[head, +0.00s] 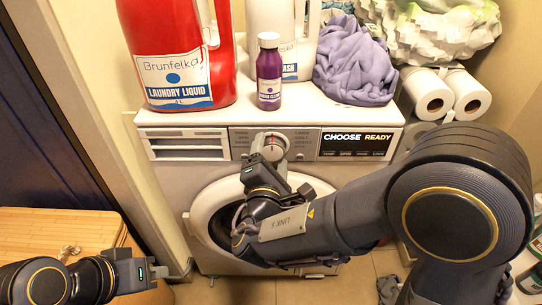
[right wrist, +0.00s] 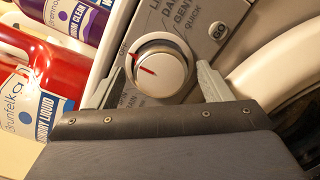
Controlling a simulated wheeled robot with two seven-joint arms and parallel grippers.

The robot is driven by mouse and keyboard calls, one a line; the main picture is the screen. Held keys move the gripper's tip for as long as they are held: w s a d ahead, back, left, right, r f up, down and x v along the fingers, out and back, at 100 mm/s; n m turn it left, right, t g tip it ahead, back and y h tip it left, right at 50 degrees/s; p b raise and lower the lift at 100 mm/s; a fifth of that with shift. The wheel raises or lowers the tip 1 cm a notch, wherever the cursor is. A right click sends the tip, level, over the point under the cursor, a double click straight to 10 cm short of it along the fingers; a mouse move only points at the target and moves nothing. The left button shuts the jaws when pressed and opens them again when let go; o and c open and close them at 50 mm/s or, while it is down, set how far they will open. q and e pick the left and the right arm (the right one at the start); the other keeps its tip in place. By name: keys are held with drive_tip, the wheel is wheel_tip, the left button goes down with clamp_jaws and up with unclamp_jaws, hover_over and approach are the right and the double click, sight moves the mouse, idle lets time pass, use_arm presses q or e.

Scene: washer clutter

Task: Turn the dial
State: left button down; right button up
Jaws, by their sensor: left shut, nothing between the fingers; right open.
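The silver round dial (right wrist: 157,70) with red marks sits on the washer's control panel in the right wrist view. It also shows, partly covered by my gripper, in the head view (head: 274,139). My right gripper (head: 270,150) is open at the dial. In the right wrist view its two fingers (right wrist: 160,76) stand on either side of the dial, with a visible gap at the right finger. Whether the left finger touches the dial is unclear. My left gripper (head: 182,271) is shut and empty at the lower left, away from the washer.
The washer top holds a red laundry liquid jug (head: 180,50), a purple bottle (head: 269,72), a white jug and a purple cloth (head: 354,66). Paper rolls (head: 430,96) stand at right. A wooden surface (head: 60,228) lies at lower left.

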drive_tip(key=c, duration=1)
drive_tip(key=n, duration=0.3)
drive_tip(key=shift+f, duration=0.1)
drive_tip(key=shift+n+t, duration=0.3)
drive_tip(key=shift+n, duration=1.7)
drive_tip(key=o, duration=1)
